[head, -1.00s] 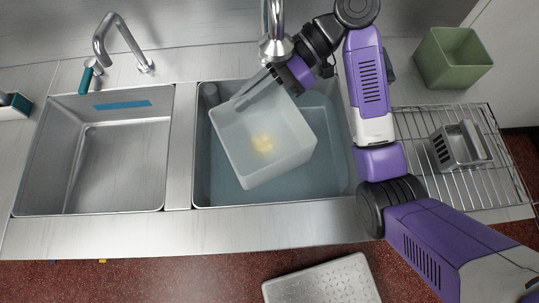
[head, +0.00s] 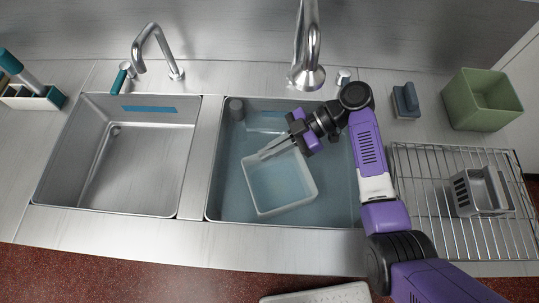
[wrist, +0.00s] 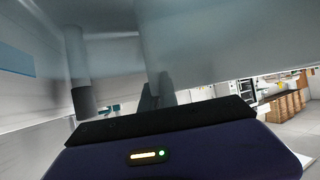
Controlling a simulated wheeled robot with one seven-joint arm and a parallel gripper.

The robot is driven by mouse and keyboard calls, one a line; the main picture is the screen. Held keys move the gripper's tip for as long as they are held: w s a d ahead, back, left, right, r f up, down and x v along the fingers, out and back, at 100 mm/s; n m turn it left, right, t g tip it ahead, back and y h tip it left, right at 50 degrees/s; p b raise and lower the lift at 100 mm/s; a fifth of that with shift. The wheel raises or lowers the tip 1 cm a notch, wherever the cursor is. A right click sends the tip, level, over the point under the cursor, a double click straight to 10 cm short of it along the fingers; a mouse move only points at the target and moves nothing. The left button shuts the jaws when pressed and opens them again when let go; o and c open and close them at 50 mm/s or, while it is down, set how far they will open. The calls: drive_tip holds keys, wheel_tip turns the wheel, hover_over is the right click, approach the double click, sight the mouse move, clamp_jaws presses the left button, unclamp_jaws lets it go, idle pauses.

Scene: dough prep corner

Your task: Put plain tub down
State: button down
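The plain tub (head: 289,205), a pale translucent square container, is low in the right-hand sink basin (head: 213,185), which holds bluish water. It looks level and turned slightly to the basin. I cannot tell whether its base touches the basin floor. My gripper (head: 275,149) is at the tub's far rim, its fingers closed along the far wall. In the wrist view the tub's wall (wrist: 215,50) fills the upper right, and one dark finger (wrist: 150,98) shows against it.
A grey upright cylinder (head: 236,109) stands in the basin's back left corner. A tall faucet (head: 307,45) rises behind the basin. The left basin (head: 135,165) is empty. A wire rack (head: 425,190) with a grey caddy (head: 482,191) and a green bin (head: 483,100) stand at the right.

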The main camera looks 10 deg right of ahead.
sight(269, 163)
drive_tip(key=shift+f, duration=1.85)
drive_tip(key=shift+f+b, duration=0.35)
drive_tip(key=shift+b, duration=0.05)
drive_tip(key=shift+f+b, duration=0.25)
drive_tip(key=shift+b, duration=0.1)
drive_tip(key=c, duration=1.6)
unclamp_jaws()
drive_tip(key=shift+c, duration=0.2)
